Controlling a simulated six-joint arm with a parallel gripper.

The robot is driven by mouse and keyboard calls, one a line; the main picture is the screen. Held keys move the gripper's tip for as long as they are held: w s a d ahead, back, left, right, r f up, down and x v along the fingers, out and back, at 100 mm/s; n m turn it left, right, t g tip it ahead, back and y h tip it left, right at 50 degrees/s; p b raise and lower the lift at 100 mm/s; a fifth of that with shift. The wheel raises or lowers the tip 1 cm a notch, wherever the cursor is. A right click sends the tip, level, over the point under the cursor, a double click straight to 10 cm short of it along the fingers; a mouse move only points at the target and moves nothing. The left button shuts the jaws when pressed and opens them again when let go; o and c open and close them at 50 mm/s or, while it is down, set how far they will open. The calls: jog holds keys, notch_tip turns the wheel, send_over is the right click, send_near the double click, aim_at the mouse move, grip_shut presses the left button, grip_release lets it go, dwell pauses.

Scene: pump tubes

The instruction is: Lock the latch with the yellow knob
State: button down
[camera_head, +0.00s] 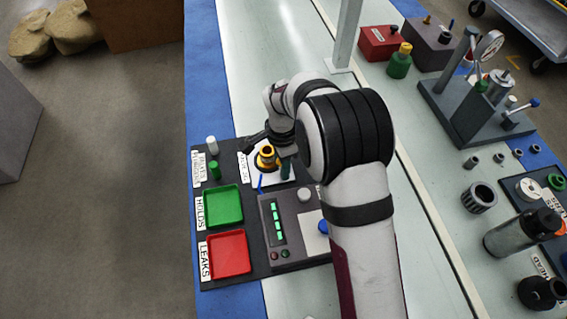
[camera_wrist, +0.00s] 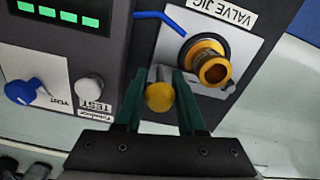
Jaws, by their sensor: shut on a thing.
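The yellow knob (camera_wrist: 160,97) sits between the teal fingers of my gripper (camera_wrist: 158,84) in the wrist view. My gripper is shut on it, at the edge of the white valve jig plate (camera_wrist: 240,48). A grey latch part shows just behind the knob, mostly hidden by the fingers. A brass and yellow valve tube (camera_wrist: 214,69) stands in the jig beside the knob, apart from the fingers. In the head view the valve tube (camera_head: 267,156) stands on the jig, and my gripper (camera_head: 286,168) is beside it; the knob cannot be made out there.
A tester box (camera_head: 292,229) with a green display, a TEST button (camera_wrist: 89,88) and a blue knob (camera_wrist: 20,92) is close to the jig. Green (camera_head: 223,188) and red (camera_head: 246,235) trays lie nearby. Two small cylinders, one white (camera_head: 211,146) and one green (camera_head: 214,170), stand at the left.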

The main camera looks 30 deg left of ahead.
jog(key=shift+s+a, duration=0.1)
jog(key=c, duration=0.6)
grip_release()
jog(key=shift+o, duration=0.2)
notch_tip(320, 180, up, 16)
jog(key=shift+f, duration=0.1)
